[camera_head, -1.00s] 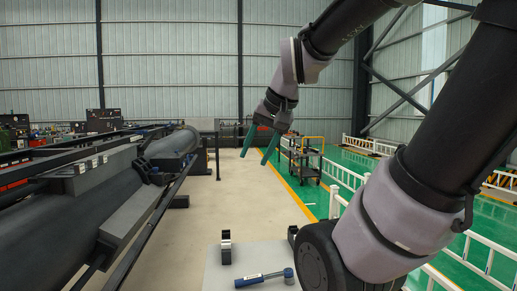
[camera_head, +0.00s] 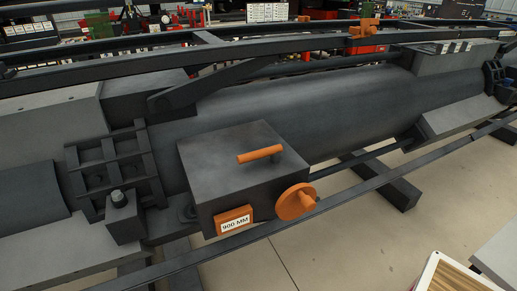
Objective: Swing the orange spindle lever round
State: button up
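An orange lever (camera_head: 260,154) lies on top of a dark grey box (camera_head: 222,172) on the machine's near side, in the middle of the head view. The lever is a short bar pointing to the left and slightly down from a small pivot at its right end. An orange round handwheel (camera_head: 296,202) sits on the box's right front side. An orange-framed label (camera_head: 234,221) reading "900 MM" is on the box's front. My gripper is outside the view, so its state does not show.
A long dark rail (camera_head: 360,196) runs along the machine's near side, in front of the box. A dark cylinder (camera_head: 300,115) lies behind the box. Pale floor (camera_head: 320,250) is free at the lower right, beside a wood-topped tray (camera_head: 436,262) and a grey surface at the right edge.

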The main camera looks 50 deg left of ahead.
aim_at(274, 152)
jog(key=u, duration=2.15)
jog(key=i+l+u, duration=0.1)
jog(key=l+u, duration=0.15)
